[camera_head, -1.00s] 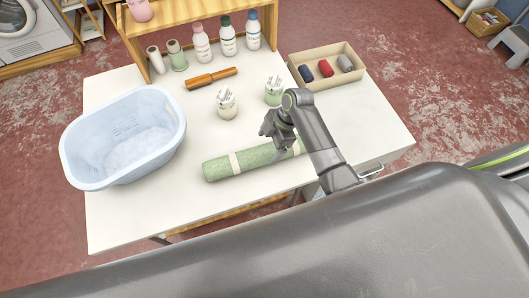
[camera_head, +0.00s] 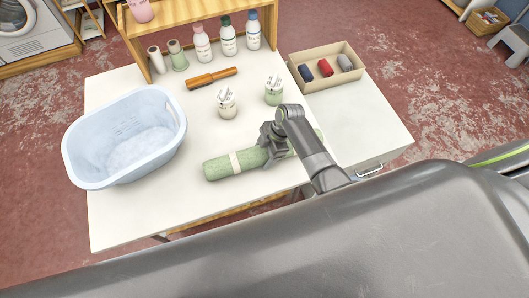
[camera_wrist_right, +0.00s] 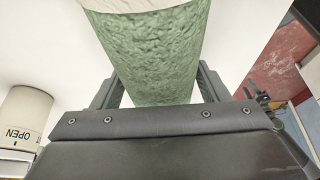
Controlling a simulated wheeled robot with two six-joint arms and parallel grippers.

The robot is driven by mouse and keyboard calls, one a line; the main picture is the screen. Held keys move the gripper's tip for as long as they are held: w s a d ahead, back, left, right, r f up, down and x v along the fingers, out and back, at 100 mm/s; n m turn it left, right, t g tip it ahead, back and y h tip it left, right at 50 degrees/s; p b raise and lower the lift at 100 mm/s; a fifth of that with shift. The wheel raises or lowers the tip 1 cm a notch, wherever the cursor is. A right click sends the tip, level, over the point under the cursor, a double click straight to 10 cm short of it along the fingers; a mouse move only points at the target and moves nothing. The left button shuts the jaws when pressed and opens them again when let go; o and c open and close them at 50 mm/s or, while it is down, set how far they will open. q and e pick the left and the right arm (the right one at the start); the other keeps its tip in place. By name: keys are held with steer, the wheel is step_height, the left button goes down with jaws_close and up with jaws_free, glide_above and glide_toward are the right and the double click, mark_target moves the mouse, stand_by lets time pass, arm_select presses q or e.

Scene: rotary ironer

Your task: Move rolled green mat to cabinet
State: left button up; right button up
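The rolled green mat (camera_head: 222,167) lies on the white table (camera_head: 130,215), with a pale band (camera_head: 236,161) around it. My right gripper (camera_head: 272,150) is down over the mat's right half. The wrist view shows the mat (camera_wrist_right: 155,55) running between the two fingers of the right gripper (camera_wrist_right: 158,85), one finger on each side. The fingers look apart, with a slight gap beside the mat; the fingertips are partly hidden. A white-topped cabinet (camera_head: 365,125) with a drawer handle adjoins the table at right. My left gripper is not in view.
A pale blue basin (camera_head: 125,145) stands at the table's left. Two jars (camera_head: 227,104), an orange-brown roller-like tool (camera_head: 211,78) and several bottles (camera_head: 228,40) stand behind the mat. A box of rolled items (camera_head: 326,82) sits at the cabinet's back; its front top is clear.

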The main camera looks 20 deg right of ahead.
steer(key=c, duration=0.7)
steer(key=shift+c, duration=1.1)
steer(key=shift+r, duration=0.15)
